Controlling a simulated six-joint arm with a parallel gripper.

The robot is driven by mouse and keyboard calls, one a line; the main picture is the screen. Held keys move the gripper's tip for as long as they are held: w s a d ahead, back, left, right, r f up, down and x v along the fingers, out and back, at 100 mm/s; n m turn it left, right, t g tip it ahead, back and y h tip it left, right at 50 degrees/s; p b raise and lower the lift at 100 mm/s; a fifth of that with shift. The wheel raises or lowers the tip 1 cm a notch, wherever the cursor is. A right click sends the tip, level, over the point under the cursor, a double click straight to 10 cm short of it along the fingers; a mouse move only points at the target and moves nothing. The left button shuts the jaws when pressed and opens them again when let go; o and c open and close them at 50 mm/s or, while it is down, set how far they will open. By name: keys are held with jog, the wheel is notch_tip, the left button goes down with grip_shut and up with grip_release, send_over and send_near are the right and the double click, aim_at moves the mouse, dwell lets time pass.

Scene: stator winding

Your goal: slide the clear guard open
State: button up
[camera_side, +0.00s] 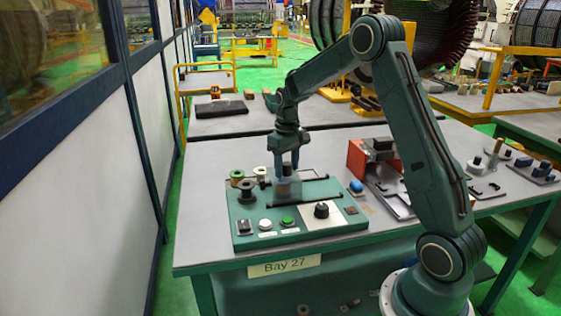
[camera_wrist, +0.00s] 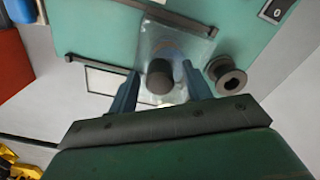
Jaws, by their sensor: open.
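The clear guard (camera_side: 288,188) is a small see-through cover on the green panel box (camera_side: 243,237), between two dark rails. In the wrist view the guard (camera_wrist: 190,43) lies under my fingers, with a rounded shape dimly seen through it. A dark round knob (camera_wrist: 160,76) stands at the guard, between my fingertips. My gripper (camera_side: 286,166) points down just above the guard. In the wrist view its blue fingers (camera_wrist: 162,90) are apart, one on each side of the knob. I cannot tell whether they touch it.
A dark spool (camera_side: 247,192) stands left of the guard, with more spools behind it. A green button (camera_side: 287,221), a white button (camera_side: 265,224) and a black dial (camera_side: 321,210) sit along the front. A red-orange block (camera_side: 357,158) is to the right. The table's left side is clear.

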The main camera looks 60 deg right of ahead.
jog(key=c, duration=0.7)
jog(key=shift+s+d, duration=3.65)
jog(key=shift+d, duration=0.05)
jog(key=o, duration=0.7)
jog(key=shift+r, duration=0.15)
jog(key=shift+r, duration=2.85)
